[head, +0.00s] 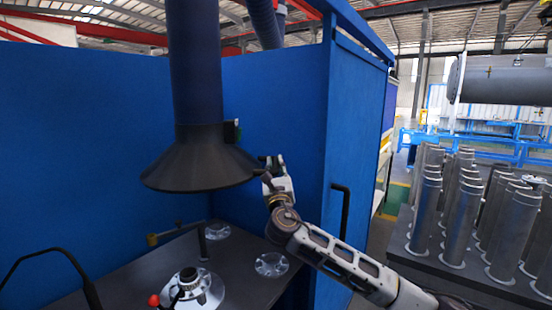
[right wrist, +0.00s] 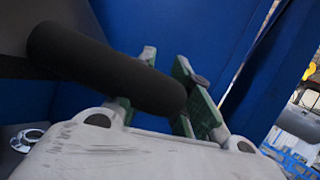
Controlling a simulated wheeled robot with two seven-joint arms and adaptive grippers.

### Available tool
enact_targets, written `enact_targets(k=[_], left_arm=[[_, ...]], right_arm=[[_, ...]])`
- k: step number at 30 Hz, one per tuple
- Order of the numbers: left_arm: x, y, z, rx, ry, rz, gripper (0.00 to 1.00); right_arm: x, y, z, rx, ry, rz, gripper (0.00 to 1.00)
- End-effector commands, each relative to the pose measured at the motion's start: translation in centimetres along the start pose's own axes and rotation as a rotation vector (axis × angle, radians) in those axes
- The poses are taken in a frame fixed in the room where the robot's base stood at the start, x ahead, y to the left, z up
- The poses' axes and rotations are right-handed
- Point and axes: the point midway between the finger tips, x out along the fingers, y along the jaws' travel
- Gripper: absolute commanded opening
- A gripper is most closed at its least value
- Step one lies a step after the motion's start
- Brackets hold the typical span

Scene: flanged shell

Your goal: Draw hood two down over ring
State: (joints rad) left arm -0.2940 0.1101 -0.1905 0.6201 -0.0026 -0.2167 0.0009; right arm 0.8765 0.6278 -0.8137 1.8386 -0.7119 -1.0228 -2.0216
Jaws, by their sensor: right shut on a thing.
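The hood (head: 200,162) is a dark, wide cone under a thick blue-black duct. It hangs above the work table, with clear air between its rim and the table. A dark round grip bar (right wrist: 105,70) crosses the right wrist view and ends between my fingers. My right gripper (head: 272,165) is at the hood's right rim, and it also shows in the right wrist view (right wrist: 172,90), shut on this bar. A silver flanged piece with a dark round centre (head: 193,289), possibly the ring, sits on the table below the hood. My left gripper is not in view.
Two more silver flanged pieces (head: 272,264) (head: 217,231) lie on the dark table (head: 140,272). A post with a side arm (head: 201,240) stands behind. A red knob (head: 154,300) is at the front. Blue walls (head: 95,150) enclose the back and right.

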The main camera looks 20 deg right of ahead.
Motion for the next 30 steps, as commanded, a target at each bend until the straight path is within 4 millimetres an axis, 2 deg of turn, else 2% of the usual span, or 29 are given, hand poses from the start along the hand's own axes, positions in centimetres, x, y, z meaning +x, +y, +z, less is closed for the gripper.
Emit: enact_targets(k=[1, 6, 13, 21, 22, 27, 30], left_arm=[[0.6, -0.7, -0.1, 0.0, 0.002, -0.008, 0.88], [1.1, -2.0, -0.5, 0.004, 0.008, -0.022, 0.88], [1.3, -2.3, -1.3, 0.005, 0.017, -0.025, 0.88], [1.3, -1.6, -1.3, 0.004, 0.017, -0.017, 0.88], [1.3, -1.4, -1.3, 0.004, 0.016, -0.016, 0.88], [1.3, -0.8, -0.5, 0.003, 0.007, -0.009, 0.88], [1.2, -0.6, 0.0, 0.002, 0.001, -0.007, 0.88]], right_arm=[[-0.5, 0.4, -1.2, -0.002, 0.006, 0.003, 0.0], [-1.1, 0.7, -2.6, -0.001, 0.005, 0.002, 0.0], [-1.3, 0.8, -3.1, -0.001, 0.005, 0.002, 0.0], [-1.3, 0.8, -3.1, -0.001, 0.004, 0.002, 0.0], [-1.3, 0.8, -3.1, -0.001, 0.004, 0.002, 0.2], [-1.2, 0.7, -3.0, 0.0, 0.003, 0.001, 0.41], [-1.2, 0.7, -2.9, 0.0, 0.002, 0.001, 0.41]])
